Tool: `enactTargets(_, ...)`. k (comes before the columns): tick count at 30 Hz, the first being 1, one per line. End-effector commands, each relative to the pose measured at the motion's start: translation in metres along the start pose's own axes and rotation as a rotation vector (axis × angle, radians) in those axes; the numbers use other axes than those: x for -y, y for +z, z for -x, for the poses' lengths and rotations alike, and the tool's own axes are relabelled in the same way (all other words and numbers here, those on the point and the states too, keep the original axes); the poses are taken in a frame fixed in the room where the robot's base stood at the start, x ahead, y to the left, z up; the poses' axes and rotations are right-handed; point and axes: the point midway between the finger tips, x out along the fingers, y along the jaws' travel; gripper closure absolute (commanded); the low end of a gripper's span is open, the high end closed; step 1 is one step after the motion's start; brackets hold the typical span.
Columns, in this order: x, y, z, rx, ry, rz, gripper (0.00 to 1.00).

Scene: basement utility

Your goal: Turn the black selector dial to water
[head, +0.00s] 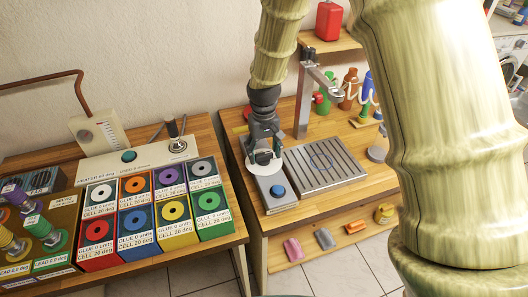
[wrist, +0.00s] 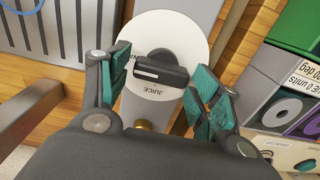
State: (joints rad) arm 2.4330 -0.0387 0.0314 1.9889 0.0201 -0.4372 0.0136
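The black selector dial (wrist: 162,68) sits on a white round plate (wrist: 186,32) in the wrist view. The word JUICE is readable on the plate just below the knob. Another label at the left is partly hidden by a finger, and I cannot make out a water label. My gripper (wrist: 160,76) is open, with one teal-padded finger on each side of the knob. I cannot tell whether the fingers touch it. In the head view my gripper (head: 264,153) points down over the white plate (head: 251,172), hiding much of it.
The dial's grey unit has a blue button (head: 278,191). A slatted drip tray (head: 323,165) and a grey spout post (head: 305,100) stand just right of it. Coloured glue boxes (head: 151,215) stand on the left bench. Several bottles (head: 349,88) stand behind.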

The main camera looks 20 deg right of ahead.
Motion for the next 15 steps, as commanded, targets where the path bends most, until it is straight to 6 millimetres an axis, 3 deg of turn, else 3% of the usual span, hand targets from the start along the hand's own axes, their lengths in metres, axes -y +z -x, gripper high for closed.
enactTargets(10, 0.0006, 0.0020, -0.0012, 0.005, 0.000, 0.002, 0.25)
enactTargets(15, 0.0006, 0.0017, 0.0080, 0.004, 0.000, 0.002, 0.25)
